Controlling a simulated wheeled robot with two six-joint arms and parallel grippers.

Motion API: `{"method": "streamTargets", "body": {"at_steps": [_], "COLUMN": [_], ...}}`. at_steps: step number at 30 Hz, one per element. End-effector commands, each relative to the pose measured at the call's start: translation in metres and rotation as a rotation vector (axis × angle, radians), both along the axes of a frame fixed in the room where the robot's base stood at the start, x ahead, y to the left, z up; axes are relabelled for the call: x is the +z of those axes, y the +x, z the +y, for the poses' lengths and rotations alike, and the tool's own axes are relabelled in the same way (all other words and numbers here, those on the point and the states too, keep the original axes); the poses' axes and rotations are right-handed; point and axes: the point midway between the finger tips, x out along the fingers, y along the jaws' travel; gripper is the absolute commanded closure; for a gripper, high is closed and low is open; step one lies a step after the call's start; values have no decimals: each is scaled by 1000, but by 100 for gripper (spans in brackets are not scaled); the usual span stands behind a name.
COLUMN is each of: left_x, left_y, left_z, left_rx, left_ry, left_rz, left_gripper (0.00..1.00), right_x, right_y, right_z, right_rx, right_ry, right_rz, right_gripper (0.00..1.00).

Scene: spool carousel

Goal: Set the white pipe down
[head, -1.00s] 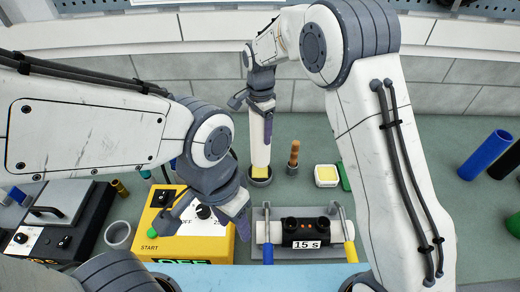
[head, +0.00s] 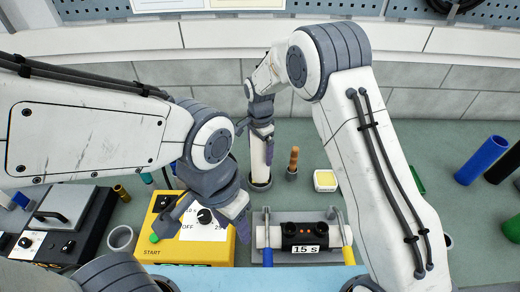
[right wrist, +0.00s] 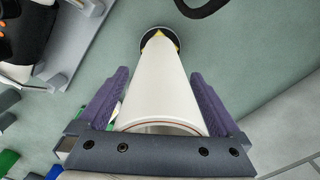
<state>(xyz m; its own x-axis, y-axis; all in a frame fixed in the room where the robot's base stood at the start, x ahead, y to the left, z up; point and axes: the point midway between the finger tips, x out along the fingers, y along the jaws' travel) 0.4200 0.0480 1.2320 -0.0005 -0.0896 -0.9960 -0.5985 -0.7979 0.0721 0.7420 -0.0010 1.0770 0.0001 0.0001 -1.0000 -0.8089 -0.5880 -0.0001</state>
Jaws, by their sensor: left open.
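The white pipe (head: 259,160) stands upright at the back of the bench. Its lower end is at a round dark holder (head: 260,186); I cannot tell whether it rests on the bottom. My right gripper (head: 256,138) is on the pipe's upper part. My left gripper (head: 207,228) is open and empty, above the yellow control box (head: 165,247).
A grey fixture (head: 338,258) with a "15 s" unit (head: 303,236) lies in front. A wooden-handled tool (head: 294,160) and a white block with a yellow top (head: 325,180) stand right of the pipe. Blue (head: 482,160) and black (head: 504,162) tubes stand far right.

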Motion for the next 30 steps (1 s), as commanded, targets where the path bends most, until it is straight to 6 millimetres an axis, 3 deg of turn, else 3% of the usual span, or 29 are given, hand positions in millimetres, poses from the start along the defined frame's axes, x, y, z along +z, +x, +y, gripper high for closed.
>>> {"method": "streamTargets", "body": {"at_steps": [9,22,30], "left_x": [-2,-27,-31], "left_y": [0,0,0], "left_z": [0,0,0], "left_rx": [0,4,5], "left_ry": [0,0,0], "left_rz": [0,0,0], "left_gripper": [50,50,50], "right_x": [9,95,122], "right_y": [1,1,0], "right_z": [0,0,0], "right_rx": [0,0,0], "right_ry": [1,2,1], "right_rz": [-2,-5,-1], "right_gripper": [0,0,0]}}
